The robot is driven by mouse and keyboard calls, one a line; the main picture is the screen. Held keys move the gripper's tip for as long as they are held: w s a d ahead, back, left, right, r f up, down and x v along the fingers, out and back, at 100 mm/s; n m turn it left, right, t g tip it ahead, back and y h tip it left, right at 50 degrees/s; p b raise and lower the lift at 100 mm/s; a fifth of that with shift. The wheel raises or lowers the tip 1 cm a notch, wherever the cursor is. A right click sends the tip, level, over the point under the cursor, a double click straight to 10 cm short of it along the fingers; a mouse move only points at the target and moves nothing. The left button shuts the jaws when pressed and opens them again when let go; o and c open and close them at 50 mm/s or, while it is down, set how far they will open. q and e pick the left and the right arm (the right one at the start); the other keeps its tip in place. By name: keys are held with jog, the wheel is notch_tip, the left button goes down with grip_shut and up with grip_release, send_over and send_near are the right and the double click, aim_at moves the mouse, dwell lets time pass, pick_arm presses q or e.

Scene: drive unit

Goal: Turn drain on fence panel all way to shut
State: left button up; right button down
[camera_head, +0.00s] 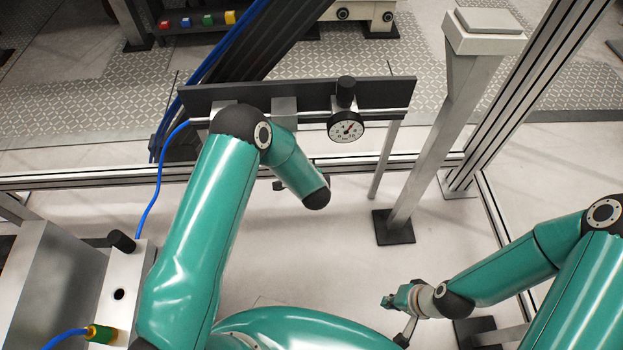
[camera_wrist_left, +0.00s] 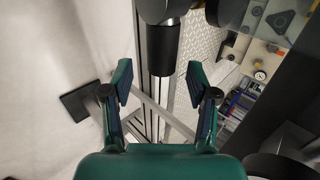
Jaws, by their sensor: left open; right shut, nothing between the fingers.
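The dark fence panel (camera_head: 385,92) runs across the upper middle of the head view. I cannot pick out the drain with certainty; my left arm covers part of the panel. My left gripper (camera_wrist_left: 158,80) is open and empty in the left wrist view; in the head view it is hidden. A black cylindrical part (camera_wrist_left: 163,48) shows just beyond the left fingertips, roughly between them, apart from both fingers. My right gripper (camera_head: 388,302) is shut and empty, low and well away from the panel.
A blue hose (camera_head: 156,180) hangs left of the panel. A grey post (camera_head: 432,145) stands to its right, near a slanting aluminium frame profile (camera_head: 533,95). A metal box with a green-yellow fitting (camera_head: 101,333) is at lower left. The pale floor below the panel is mostly clear.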

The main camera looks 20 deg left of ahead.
pick_arm(q)
jog(key=v, duration=1)
jog(key=shift+w+f, duration=0.1)
jog(key=shift+f, duration=0.1)
jog(key=x, duration=1.1)
jog(key=shift+w+a+f, duration=0.15)
jog(key=shift+w, duration=0.1)
